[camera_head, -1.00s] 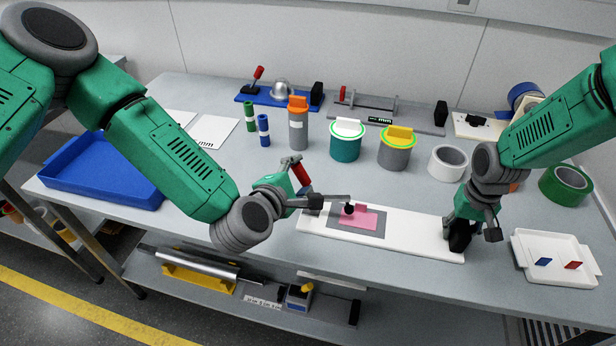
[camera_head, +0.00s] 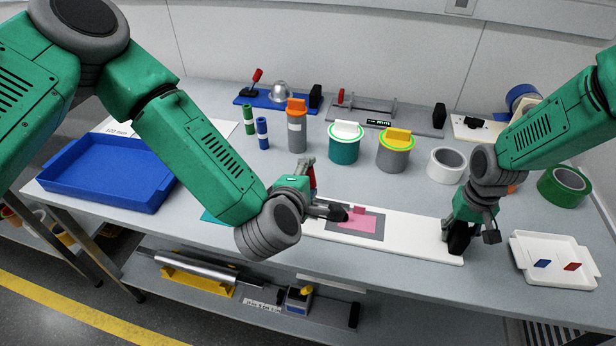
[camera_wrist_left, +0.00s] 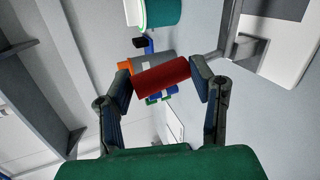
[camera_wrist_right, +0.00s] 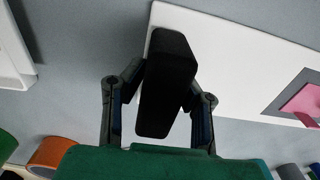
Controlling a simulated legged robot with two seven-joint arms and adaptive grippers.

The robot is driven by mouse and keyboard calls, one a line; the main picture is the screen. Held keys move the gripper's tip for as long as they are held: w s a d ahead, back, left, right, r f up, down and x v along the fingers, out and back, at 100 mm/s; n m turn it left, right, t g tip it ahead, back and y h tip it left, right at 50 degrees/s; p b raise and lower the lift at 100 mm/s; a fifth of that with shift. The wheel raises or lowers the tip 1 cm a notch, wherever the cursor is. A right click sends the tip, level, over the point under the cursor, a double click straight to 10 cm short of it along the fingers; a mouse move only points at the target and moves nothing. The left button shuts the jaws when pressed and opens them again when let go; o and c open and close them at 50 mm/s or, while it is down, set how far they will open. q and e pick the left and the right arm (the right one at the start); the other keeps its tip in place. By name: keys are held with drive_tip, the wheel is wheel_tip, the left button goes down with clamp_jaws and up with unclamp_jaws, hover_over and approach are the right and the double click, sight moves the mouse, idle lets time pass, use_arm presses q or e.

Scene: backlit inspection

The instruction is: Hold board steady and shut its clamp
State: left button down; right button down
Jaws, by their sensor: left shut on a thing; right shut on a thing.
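The white board (camera_head: 415,238) lies on the bench with a grey patch and a pink piece (camera_head: 362,222) on it. My left gripper (camera_head: 313,190) is at the board's left end, shut on the red clamp handle (camera_head: 312,174); the left wrist view shows the handle (camera_wrist_left: 162,76) between both fingers. My left arm and gripper hide most of the clamp, so I cannot tell whether its foot presses on the pink piece. My right gripper (camera_head: 462,232) is shut on the black block (camera_head: 459,240) at the board's right end; the block (camera_wrist_right: 168,85) fills its jaws in the right wrist view.
A blue tray (camera_head: 75,190) is at the left, and a white tray (camera_head: 525,255) with two small tiles is at the right. Behind the board stand an orange-topped cylinder (camera_head: 297,130), a teal pot (camera_head: 345,148), a grey pot (camera_head: 393,155) and tape rolls (camera_head: 565,187).

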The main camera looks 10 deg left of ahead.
use_arm(q)
drive_tip(key=shift+s+d+f, duration=0.2)
use_arm(e)
drive_tip(key=shift+s+a+f, duration=0.1)
drive_tip(key=shift+a+f, duration=0.05)
drive_tip(key=shift+a, duration=0.1)
use_arm(q)
drive_tip(key=c, duration=0.7)
unclamp_jaws()
drive_tip(key=shift+w, duration=0.1)
use_arm(e)
drive_tip(key=shift+d, duration=0.1)
use_arm(q)
drive_tip(key=shift+a+r, duration=0.1)
use_arm(e)
drive_tip(key=shift+d, duration=0.2)
use_arm(q)
drive_tip(key=v, duration=1.2)
use_arm(e)
drive_tip(key=c, duration=1.2)
unclamp_jaws()
use_arm(q)
drive_tip(key=shift+w, duration=0.1)
use_arm(e)
drive_tip(key=shift+o, duration=0.3)
